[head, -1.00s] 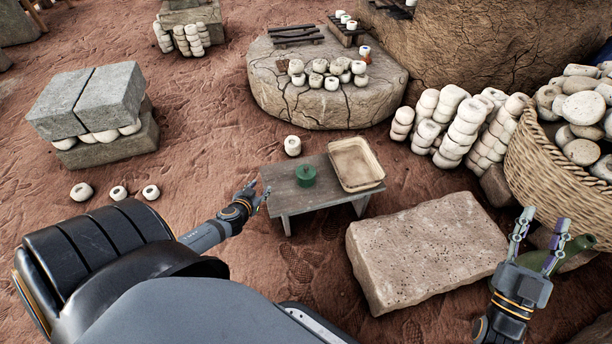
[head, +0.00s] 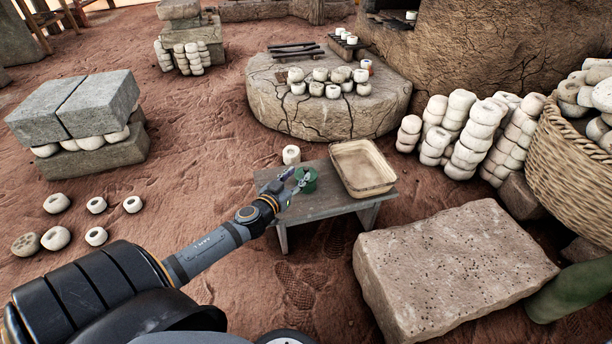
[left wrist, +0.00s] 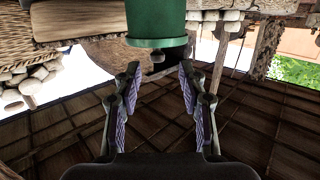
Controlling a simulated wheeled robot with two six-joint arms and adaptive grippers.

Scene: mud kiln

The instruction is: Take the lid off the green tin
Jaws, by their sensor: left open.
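The green tin (head: 309,181) stands on a low grey table (head: 330,205). In the left wrist view, which looks upside down, the tin (left wrist: 156,15) shows at the top with its wider green lid (left wrist: 156,42) on it and a small dark knob. My left gripper (head: 297,180) is at the tin's left side in the head view and partly covers it. In the left wrist view my left gripper (left wrist: 160,75) is open, with nothing between its fingers. The tin appears just beyond the fingertips. My right gripper is not in view.
A shallow tan tray (head: 373,189) sits on the table just right of the tin. A white ring-shaped piece (head: 291,155) stands behind the table. A large stone block (head: 450,265) lies to the right. Bare ground is left of the table.

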